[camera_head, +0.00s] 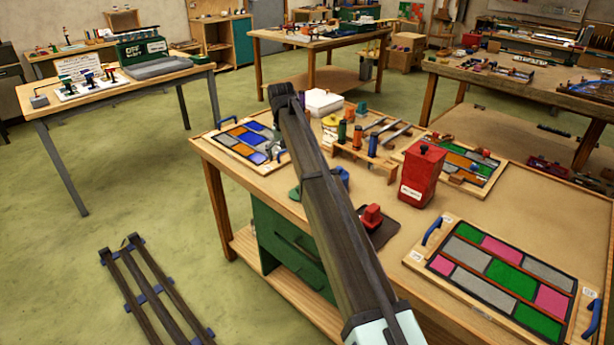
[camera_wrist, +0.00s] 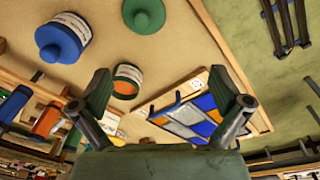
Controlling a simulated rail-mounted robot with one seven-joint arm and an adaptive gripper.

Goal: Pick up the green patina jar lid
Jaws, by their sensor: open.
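The green jar lid (camera_wrist: 144,14), a round disc with a raised knob, lies on the tabletop at the top of the wrist view. In the head view, a green round piece (camera_head: 294,194) shows beside my arm at the bench's near edge, partly hidden. My gripper (camera_wrist: 160,76) is open and empty in the wrist view, its two dark fingers wide apart. The lid lies beyond the fingertips, not between them. An open jar with an orange inside (camera_wrist: 126,82) shows between the fingers, farther off. My arm hides part of the bench in the head view.
A blue-lidded jar (camera_wrist: 60,40) stands near the lid. A stained-glass panel (camera_wrist: 190,120) lies at the bench edge. A rack with coloured spools (camera_head: 357,140), a red canister (camera_head: 423,172) and a pink-green panel (camera_head: 500,275) occupy the bench.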

